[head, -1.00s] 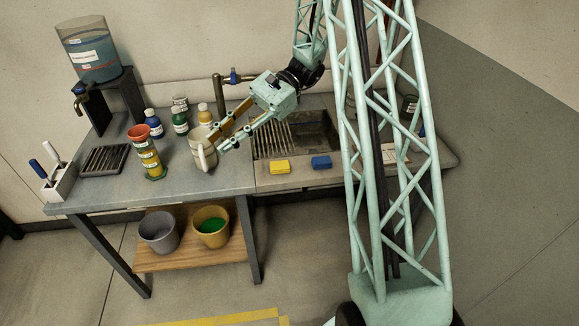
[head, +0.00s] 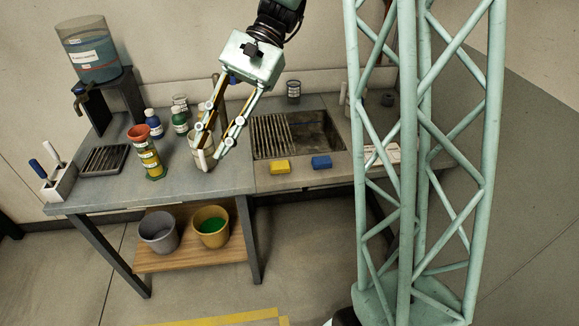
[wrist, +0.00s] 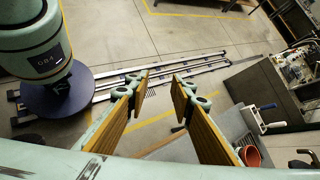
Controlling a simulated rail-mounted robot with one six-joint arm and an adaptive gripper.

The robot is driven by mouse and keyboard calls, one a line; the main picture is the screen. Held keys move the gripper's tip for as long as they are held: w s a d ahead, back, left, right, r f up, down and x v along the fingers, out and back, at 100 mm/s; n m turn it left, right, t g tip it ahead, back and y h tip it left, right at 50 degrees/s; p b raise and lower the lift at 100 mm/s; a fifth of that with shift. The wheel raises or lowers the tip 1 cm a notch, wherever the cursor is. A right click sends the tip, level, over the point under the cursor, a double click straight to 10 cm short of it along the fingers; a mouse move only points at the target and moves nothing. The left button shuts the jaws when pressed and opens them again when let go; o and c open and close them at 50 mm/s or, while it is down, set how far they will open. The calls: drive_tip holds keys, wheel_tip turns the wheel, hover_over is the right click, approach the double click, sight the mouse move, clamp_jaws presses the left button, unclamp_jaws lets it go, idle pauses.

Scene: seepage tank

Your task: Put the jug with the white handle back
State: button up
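The pale jug with the white handle (head: 208,163) stands upright on the grey bench, right of the middle, in the head view. Its handle side faces the camera, and my fingers hide part of it. My gripper (head: 209,151) reaches down from above, its fingertips in front of or around the jug; I cannot tell which, or whether they touch it. In the wrist view, the fingers of my gripper (wrist: 163,92) stand well apart with nothing seen held between them. I cannot make out the jug there.
A red-topped column (head: 148,155), small bottles (head: 180,122) and a tank (head: 88,55) stand left of and behind the jug. A sink (head: 315,130), yellow sponge (head: 280,167) and blue sponge (head: 321,162) are to the right. Two buckets (head: 159,232) sit on the shelf below.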

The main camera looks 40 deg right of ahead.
drive_tip(key=s+d+r+n+t+h, duration=0.1)
drive_tip(key=s+r+n+t+h, duration=0.2)
drive_tip(key=s, duration=1)
drive_tip(key=s+d+r+n+t+h, duration=0.1)
drive_tip(key=s+r+n+t+h, duration=0.2)
drive_tip(key=s, duration=0.9)
drive_tip(key=shift+s+r+n+t+h, duration=0.35)
drive_tip(key=shift+r+n+h, duration=1.25)
drive_tip(key=shift+r+n, duration=0.35)
drive_tip(key=shift+s+d, duration=0.1)
